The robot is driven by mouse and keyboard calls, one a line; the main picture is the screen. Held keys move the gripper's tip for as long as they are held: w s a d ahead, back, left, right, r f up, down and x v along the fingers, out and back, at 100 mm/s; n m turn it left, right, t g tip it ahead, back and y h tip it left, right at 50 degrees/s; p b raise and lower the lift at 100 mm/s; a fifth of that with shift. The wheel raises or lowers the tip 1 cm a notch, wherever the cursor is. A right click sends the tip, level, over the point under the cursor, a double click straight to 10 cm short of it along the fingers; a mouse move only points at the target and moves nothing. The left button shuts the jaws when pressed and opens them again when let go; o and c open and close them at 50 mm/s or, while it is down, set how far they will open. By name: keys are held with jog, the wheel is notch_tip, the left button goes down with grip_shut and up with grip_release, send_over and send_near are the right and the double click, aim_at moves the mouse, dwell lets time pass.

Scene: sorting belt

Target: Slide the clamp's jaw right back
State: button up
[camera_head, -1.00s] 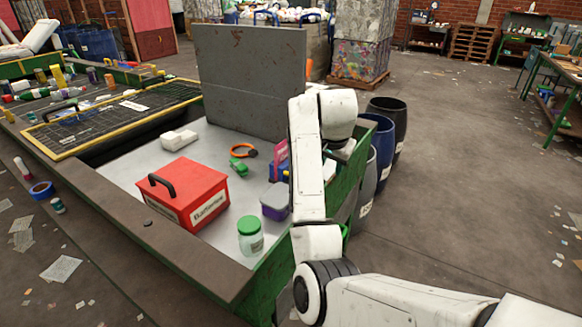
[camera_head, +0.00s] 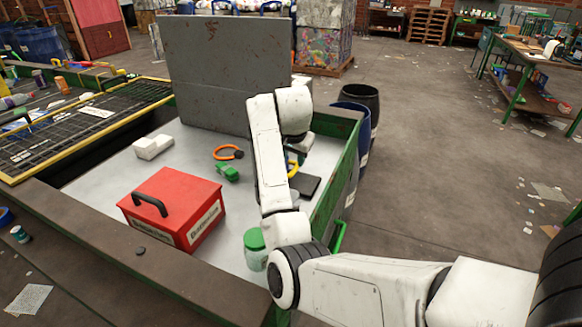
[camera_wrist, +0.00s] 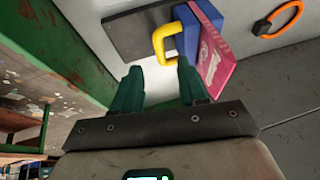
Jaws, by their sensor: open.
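The clamp shows in the wrist view as a blue block, which looks like its jaw (camera_wrist: 186,36), with a yellow loop handle (camera_wrist: 160,38) on a dark flat base (camera_wrist: 133,30). A pink box with lettering (camera_wrist: 212,48) stands against the blue block's right side. My gripper (camera_wrist: 158,72) is open and empty, its two green fingers pointing at the handle. The right fingertip is close to the handle's near end; I cannot tell if they touch.
A red battery box (camera_head: 178,207), a green-lidded jar (camera_head: 255,252), a small green object (camera_head: 228,173), an orange ring (camera_head: 228,152) and a white block (camera_head: 153,147) stand on the pale table. A grey upright panel (camera_head: 215,75) is behind. A green side wall (camera_head: 338,165) bounds the right.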

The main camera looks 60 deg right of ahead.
jog(key=x, duration=0.7)
jog(key=shift+a, duration=0.1)
jog(key=shift+s, duration=0.1)
jog(key=shift+c, duration=0.2)
grip_shut()
